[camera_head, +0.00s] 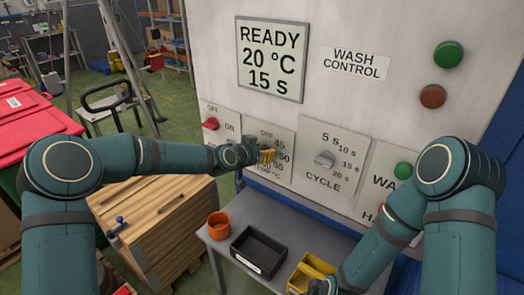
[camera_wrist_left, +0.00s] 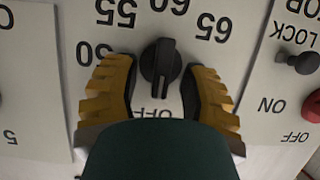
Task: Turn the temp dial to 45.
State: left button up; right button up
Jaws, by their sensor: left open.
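The temp dial is a black knob (camera_wrist_left: 161,62) on a pale panel in the left wrist view, which shows the lettering upside down. Its ridge runs roughly in line with the OFF mark; I cannot tell which end is the pointer. Marks 50, 55, 60 and 65 show; the 45 mark (camera_head: 279,144) shows in the head view. My left gripper (camera_wrist_left: 158,92) is open, with one yellow finger on either side of the knob, and hides it in the head view (camera_head: 268,156). My right gripper (camera_head: 322,287) is low at the bottom edge, partly out of frame.
A display (camera_head: 270,58) reads READY, 20 °C, 15 s. The cycle knob (camera_head: 324,159) is right of the temp panel, and a red knob (camera_head: 210,124) is left. Below, a grey table (camera_head: 222,250) holds an orange cup (camera_head: 218,225), a black tray (camera_head: 259,251) and a yellow bin (camera_head: 311,271).

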pick_arm(q)
jog(key=c, duration=0.7)
jog(key=shift+s, duration=0.15)
grip_shut()
